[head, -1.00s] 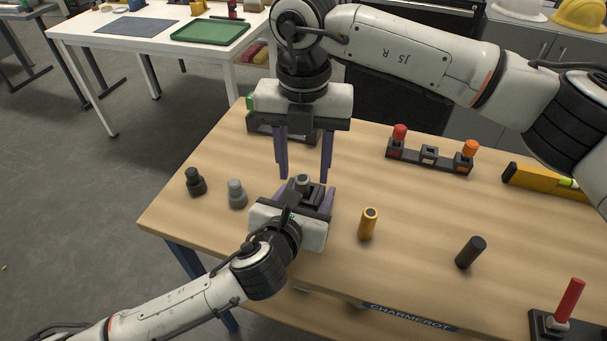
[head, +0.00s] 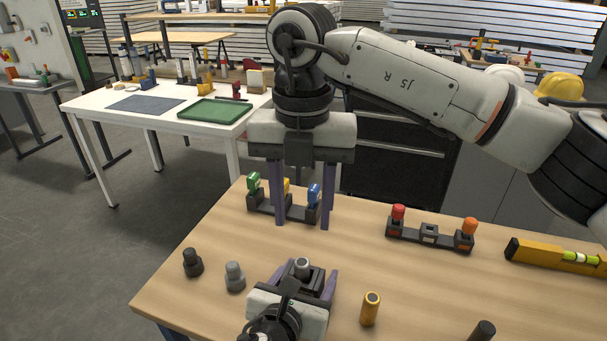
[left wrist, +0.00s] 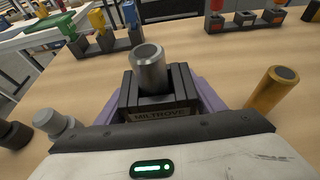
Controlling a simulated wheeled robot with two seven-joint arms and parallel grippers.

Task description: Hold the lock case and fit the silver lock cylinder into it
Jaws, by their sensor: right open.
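The lock case (head: 314,281), a dark block, sits between the purple fingers of my left gripper (head: 305,274) low in the middle of the head view. It also shows in the left wrist view (left wrist: 160,101), with a finger on each side. The silver lock cylinder (head: 302,265) stands upright in the top of the case, its upper part sticking out. My right gripper (head: 302,226) is open and empty, fingers pointing down, above and beyond the case.
A rack with green, yellow and blue pieces (head: 262,207) stands behind my right fingers. A second rack (head: 428,234) holds red and orange pieces. A brass cylinder (head: 370,310) stands right of the case; grey (head: 235,278) and black (head: 193,264) pieces stand left.

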